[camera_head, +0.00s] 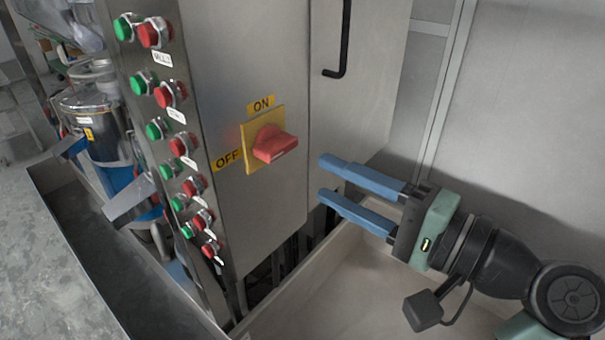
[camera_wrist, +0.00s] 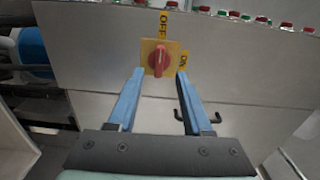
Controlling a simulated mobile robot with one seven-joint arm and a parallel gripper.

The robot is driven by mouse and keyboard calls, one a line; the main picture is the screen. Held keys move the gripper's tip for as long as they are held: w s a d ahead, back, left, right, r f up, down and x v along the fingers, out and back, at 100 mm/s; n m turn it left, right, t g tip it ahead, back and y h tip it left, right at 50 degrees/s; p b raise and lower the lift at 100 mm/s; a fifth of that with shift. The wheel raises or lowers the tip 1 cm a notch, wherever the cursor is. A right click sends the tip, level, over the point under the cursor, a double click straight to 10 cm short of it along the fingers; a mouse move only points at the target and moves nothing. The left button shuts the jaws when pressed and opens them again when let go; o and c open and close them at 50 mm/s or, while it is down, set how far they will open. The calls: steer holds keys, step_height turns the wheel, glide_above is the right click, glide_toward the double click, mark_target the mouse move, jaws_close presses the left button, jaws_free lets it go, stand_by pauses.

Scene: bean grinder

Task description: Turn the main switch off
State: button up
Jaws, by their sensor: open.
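The main switch is a red knob (camera_head: 274,144) on a yellow plate (camera_head: 249,158) on the steel cabinet's front. An ON label (camera_head: 262,104) is above it and an OFF label (camera_head: 227,159) to its left. In the wrist view the red knob (camera_wrist: 159,60) appears upright, its long side lined up roughly with the OFF label (camera_wrist: 163,24) above it; the ON label (camera_wrist: 184,60) is at the right. I cannot tell which end is the pointer. My gripper (camera_head: 324,178) is open and empty, its blue fingers apart from the knob. In the wrist view the fingertips (camera_wrist: 159,73) frame the knob on either side.
Several green and red push buttons (camera_head: 172,95) line the cabinet's left side. A black handle (camera_head: 345,45) is above and right of the switch. A pale-walled trough (camera_head: 350,270) lies below. The space between my fingers and the knob looks clear.

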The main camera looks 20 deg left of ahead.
steer(key=v, duration=0.3)
steer(key=shift+s+d, duration=0.15)
steer(key=shift+d, duration=0.2)
steer(key=w+r+n+t+h, duration=0.1)
steer(key=w+r+t+h, duration=0.7)
steer(key=t, duration=0.3)
steer(key=s+d+r+n+t+h, duration=0.1)
steer(key=s+d+r+t+h, duration=0.1)
steer(key=s+r+t+h, duration=0.2)
steer(key=s+d+r+n+t+h, duration=0.1)
steer(key=s+r+t+h, duration=0.4)
steer(key=s+r, duration=0.5)
step_height(320, 180, up, 4)
steer(key=shift+d+r+n+t, duration=0.1)
steer(key=shift+d+n+t, duration=0.3)
steer(key=shift+d+t, duration=0.1)
